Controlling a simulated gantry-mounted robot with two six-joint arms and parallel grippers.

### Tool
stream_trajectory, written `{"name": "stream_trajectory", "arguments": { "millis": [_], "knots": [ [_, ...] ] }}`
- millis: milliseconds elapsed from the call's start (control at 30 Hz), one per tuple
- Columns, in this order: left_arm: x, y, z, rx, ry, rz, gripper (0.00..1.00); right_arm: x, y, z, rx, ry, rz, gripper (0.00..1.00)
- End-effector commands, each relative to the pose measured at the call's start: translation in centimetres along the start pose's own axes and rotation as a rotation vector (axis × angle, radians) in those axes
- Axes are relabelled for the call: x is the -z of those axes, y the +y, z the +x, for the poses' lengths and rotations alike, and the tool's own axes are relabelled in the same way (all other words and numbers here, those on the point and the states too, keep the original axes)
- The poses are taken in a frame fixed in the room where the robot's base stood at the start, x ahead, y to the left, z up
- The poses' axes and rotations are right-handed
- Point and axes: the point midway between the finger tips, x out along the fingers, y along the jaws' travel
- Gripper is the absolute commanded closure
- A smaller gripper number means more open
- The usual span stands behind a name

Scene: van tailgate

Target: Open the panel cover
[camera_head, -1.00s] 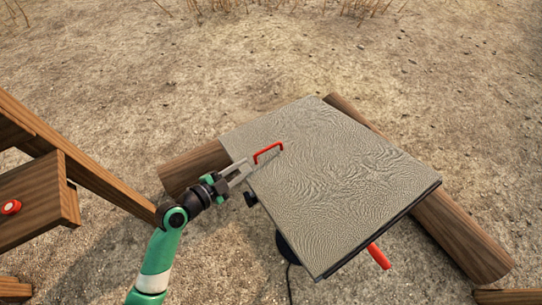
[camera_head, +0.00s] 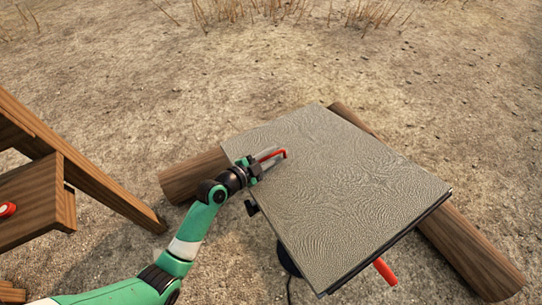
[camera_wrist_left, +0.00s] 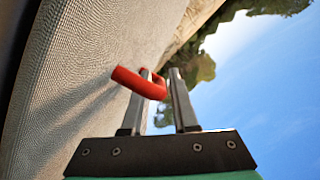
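The panel cover (camera_head: 335,190) is a grey, wavy-textured flat lid, lying tilted across wooden logs in the head view. Its surface also fills the left of the left wrist view (camera_wrist_left: 75,70). A red bar handle (camera_head: 272,155) stands near its left edge. My left gripper (camera_head: 268,157) is at this handle. In the left wrist view, the red handle (camera_wrist_left: 138,83) crosses one finger and reaches into the gap between the fingers (camera_wrist_left: 162,85). The fingers are apart, so the gripper is open; I cannot tell whether they touch the handle. My right gripper is not in view.
Logs (camera_head: 470,250) lie under the cover. A red lever-like part (camera_head: 385,271) sticks out below its front right edge. A dark knob (camera_head: 251,208) is at its left edge. A wooden frame (camera_head: 75,175) stands at the left. Bare ground lies beyond.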

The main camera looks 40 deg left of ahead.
Motion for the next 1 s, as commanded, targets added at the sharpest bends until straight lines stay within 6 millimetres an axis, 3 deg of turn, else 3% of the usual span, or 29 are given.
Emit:
{"name": "stream_trajectory", "arguments": {
  "millis": [100, 233, 1000],
  "knots": [
    [0.01, 0.0, -0.03, 0.0, 0.0, 0.0, 0.76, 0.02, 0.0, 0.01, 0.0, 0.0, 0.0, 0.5],
    [0.0, 0.0, -0.04, 0.0, 0.0, 0.0, 1.0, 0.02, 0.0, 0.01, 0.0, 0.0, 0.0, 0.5],
    [0.01, -0.01, -0.06, 0.0, 0.0, 0.0, 1.0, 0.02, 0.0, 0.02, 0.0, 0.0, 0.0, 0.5]
  ]
}}
